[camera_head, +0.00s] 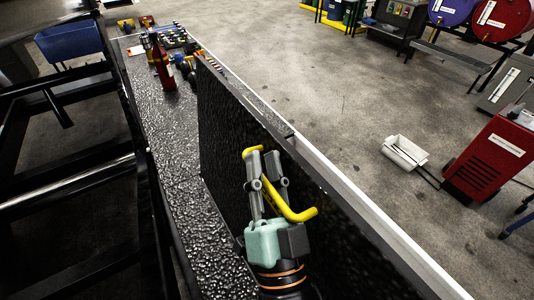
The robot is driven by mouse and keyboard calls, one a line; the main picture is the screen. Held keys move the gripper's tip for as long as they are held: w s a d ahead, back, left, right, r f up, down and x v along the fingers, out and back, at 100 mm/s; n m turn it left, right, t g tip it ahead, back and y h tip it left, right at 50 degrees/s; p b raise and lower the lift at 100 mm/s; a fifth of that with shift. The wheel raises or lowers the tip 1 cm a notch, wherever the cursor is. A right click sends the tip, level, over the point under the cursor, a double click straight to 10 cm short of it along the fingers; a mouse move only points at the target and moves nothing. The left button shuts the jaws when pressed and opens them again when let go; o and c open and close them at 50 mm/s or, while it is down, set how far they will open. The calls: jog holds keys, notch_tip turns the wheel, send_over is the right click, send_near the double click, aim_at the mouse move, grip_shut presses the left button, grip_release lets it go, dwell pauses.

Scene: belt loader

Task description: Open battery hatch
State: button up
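A large black textured panel (222,115), which looks like the battery hatch, stands on edge along the black deck. A yellow bar handle (302,215) is on its face; one bent end shows beyond my fingertips and the other to the right of my gripper. My gripper (262,155), with grey fingers and a pale green body, is at the handle, its fingers on either side of the yellow bar. The gap between the fingers is narrow, and I cannot tell whether they press on the bar. Part of the handle and panel is hidden behind my gripper.
A pale rail (335,180) edges the right. Beyond it are floor, a white bin (405,152) and a red cabinet (490,160).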

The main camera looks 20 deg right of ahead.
jog(key=shift+s+a+b, duration=0.15)
jog(key=shift+a+b, duration=0.1)
jog(key=shift+b, duration=0.35)
jog(key=shift+s+f, duration=0.15)
jog(key=shift+f, duration=0.2)
jog(key=shift+w+f+b+v, duration=0.1)
jog(key=shift+f+b+v, duration=0.1)
jog(key=shift+v, duration=0.7)
jog(key=shift+w+f+b+v, duration=0.1)
jog(key=shift+f+v, duration=0.1)
jog(key=shift+v, duration=0.7)
jog(key=shift+w+f+b+v, duration=0.1)
jog(key=shift+f+v, duration=0.05)
jog(key=shift+v, duration=0.75)
jog(key=shift+d, duration=0.1)
